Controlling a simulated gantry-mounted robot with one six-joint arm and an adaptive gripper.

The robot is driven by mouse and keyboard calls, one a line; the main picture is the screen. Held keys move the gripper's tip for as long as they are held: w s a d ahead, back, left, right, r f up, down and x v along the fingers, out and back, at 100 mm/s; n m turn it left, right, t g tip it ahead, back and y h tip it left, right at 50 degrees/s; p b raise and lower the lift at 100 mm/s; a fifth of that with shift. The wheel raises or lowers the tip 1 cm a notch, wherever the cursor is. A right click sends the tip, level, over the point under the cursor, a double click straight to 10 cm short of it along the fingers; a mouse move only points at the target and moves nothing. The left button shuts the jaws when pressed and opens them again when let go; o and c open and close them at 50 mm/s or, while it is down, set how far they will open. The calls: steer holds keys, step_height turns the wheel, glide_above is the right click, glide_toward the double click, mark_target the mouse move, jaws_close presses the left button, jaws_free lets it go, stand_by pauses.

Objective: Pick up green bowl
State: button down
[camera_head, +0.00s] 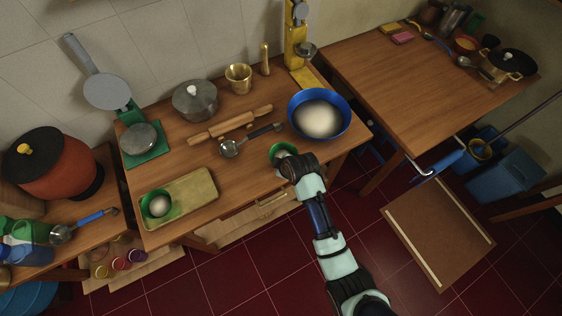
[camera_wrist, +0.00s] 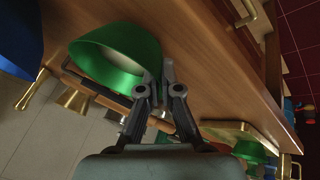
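A small green bowl (camera_head: 281,153) is at the front edge of the middle table, right of centre in the head view. My gripper (camera_head: 288,165) is at its near side and hides part of it. In the wrist view the same bowl (camera_wrist: 117,50) is large, its mouth facing the camera at a slant. My gripper's fingertips (camera_wrist: 158,75) are close together at its right side, with the bowl's wall between them. I cannot tell whether the bowl is clear of the table. A second green bowl (camera_head: 147,205) with a pale round thing in it sits on a tray (camera_head: 197,190).
A large blue bowl (camera_head: 345,122) with white contents stands right of the gripper. A ladle (camera_head: 232,150), rolling pin (camera_head: 225,125) and lidded grey pot (camera_head: 196,103) lie or stand behind. Another wooden table (camera_head: 400,90) is at right.

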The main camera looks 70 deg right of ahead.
step_height(320, 180, up, 19)
steer(key=p, duration=0.4)
